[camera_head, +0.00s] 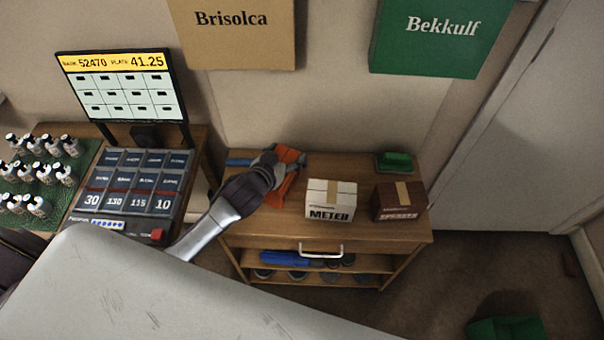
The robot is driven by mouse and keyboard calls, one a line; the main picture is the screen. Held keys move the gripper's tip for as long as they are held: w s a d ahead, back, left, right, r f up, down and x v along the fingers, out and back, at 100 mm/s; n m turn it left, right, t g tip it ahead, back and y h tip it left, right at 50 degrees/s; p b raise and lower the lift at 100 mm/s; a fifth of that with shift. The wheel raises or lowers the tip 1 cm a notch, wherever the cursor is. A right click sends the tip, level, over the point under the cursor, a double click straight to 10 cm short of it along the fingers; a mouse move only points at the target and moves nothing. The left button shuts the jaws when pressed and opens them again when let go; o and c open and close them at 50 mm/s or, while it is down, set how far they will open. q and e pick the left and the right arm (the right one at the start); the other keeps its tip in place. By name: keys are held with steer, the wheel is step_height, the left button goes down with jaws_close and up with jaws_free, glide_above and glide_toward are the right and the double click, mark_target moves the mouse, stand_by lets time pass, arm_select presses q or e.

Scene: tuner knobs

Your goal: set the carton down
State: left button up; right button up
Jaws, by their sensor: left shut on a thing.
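A white carton (331,204) marked METER, with a tape strip on top, stands upright on the wooden cabinet top (365,235). A brown carton (398,201) with a tan strip stands just to its right. My left gripper (272,168) is over the back left of the cabinet top, left of both cartons and apart from them. It is shut on an orange thing (291,182), partly hidden by the fingers. I cannot tell whether this is a carton or whether it touches the top. My right gripper is not in view.
A blue item (239,162) lies at the cabinet's back left, and a green block (394,161) at its back right. A panel with a screen (122,85) and a green mat (55,180) with several bottles stand left.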

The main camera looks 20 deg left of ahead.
arm_select(q)
steer(key=shift+f+b, duration=0.3)
steer(key=shift+f, duration=2.55)
steer(key=shift+f, duration=0.15)
steer(key=o, duration=1.2)
steer(key=shift+c, duration=0.2)
